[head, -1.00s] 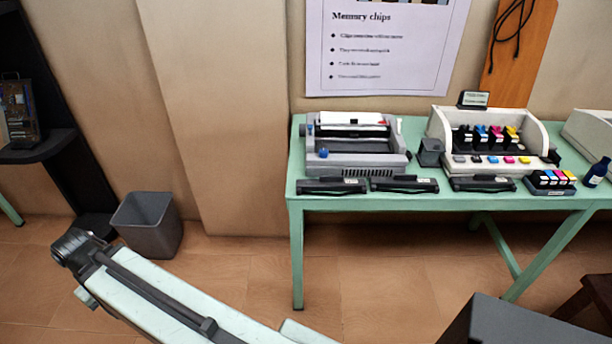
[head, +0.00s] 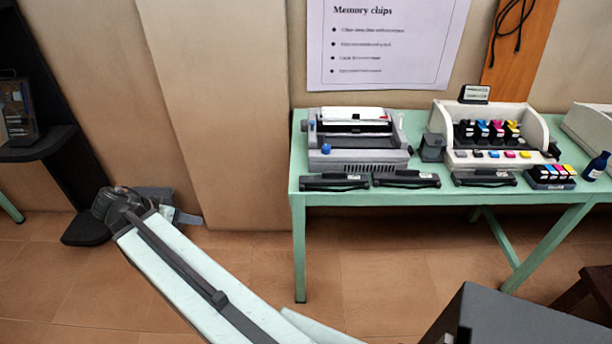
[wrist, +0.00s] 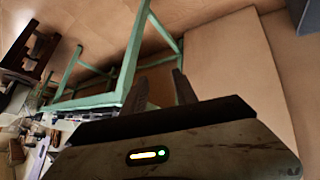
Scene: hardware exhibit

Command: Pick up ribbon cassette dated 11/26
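Three dark, flat ribbon cassettes lie in a row along the front edge of the green table in the head view: a left one (head: 333,182), a middle one (head: 406,179) and a right one (head: 484,178). Their dates are too small to read, so I cannot tell which is dated 11/26. My gripper (head: 188,217) is at the far end of my raised arm, left of the table and apart from the cassettes. In the wrist view, the two dark fingers of my gripper (wrist: 160,88) stand apart with nothing between them.
The green table (head: 420,198) carries a grey printer (head: 355,145), a white printer (head: 492,135), a small grey cup (head: 432,147), an ink cartridge set (head: 551,177) and a dark bottle (head: 597,167). A dark stool (head: 590,295) stands at lower right.

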